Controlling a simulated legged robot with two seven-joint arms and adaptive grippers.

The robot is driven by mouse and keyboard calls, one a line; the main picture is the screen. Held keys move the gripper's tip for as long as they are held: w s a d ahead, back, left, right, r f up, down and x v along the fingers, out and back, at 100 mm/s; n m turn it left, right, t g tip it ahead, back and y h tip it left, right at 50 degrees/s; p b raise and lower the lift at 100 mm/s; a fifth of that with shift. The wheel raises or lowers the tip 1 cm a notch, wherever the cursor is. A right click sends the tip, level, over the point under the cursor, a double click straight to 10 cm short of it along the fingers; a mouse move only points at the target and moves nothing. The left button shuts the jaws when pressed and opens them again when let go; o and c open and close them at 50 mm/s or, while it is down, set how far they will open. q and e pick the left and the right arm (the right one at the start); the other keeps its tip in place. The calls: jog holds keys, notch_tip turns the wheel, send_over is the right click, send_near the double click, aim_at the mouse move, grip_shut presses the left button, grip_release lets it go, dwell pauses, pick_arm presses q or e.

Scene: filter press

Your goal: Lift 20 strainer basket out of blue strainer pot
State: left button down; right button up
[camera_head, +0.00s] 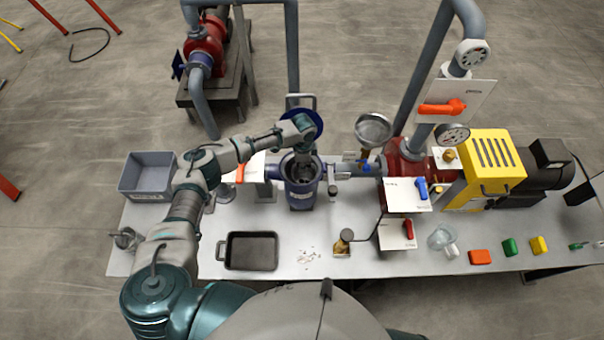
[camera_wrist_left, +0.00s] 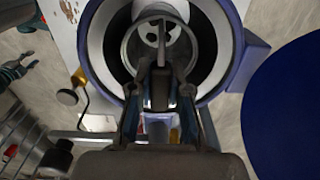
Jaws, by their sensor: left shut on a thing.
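The blue strainer pot (camera_head: 301,196) stands open on the bench, with its blue lid (camera_head: 288,119) swung up behind it. In the left wrist view the pot's blue rim (camera_wrist_left: 97,60) surrounds the round grey strainer basket (camera_wrist_left: 131,48), which has holes in its bottom. My left gripper (camera_head: 303,152) reaches down over the pot's mouth. In the wrist view its fingers (camera_wrist_left: 160,95) are shut on the basket's upright handle. The basket is inside the pot's outline; I cannot tell whether it is raised.
A grey bin (camera_head: 150,172) stands at the bench's left end. A black tray (camera_head: 252,250) lies at the front, left of the pot. Pipework and a gauge (camera_head: 373,130) stand right of the pot. A brass-based valve (camera_head: 343,242) is in front.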

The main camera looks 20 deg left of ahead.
pick_arm(q)
jog(key=r+p, duration=0.1)
jog(key=r, duration=0.1)
jog(key=r+p, duration=0.1)
jog(key=r, duration=0.2)
jog(key=r+p, duration=0.1)
jog(key=r, duration=0.2)
jog(key=shift+a+r+p, duration=0.15)
jog(key=shift+a+p, duration=0.1)
jog(key=shift+p, duration=0.05)
jog(key=shift+w+r, duration=0.1)
jog(key=shift+r, duration=0.65)
notch_tip(320, 180, up, 10)
jog(key=r+p, duration=0.1)
jog(key=p, duration=0.1)
jog(key=s+d, duration=0.2)
jog(key=s, duration=0.6)
jog(key=shift+s+d+r+p, duration=0.15)
jog(key=shift+s+d+p, duration=0.15)
jog(key=shift+s+p, duration=0.1)
pick_arm(e)
notch_tip(320, 180, up, 8)
jog(key=shift+w+f, duration=0.1)
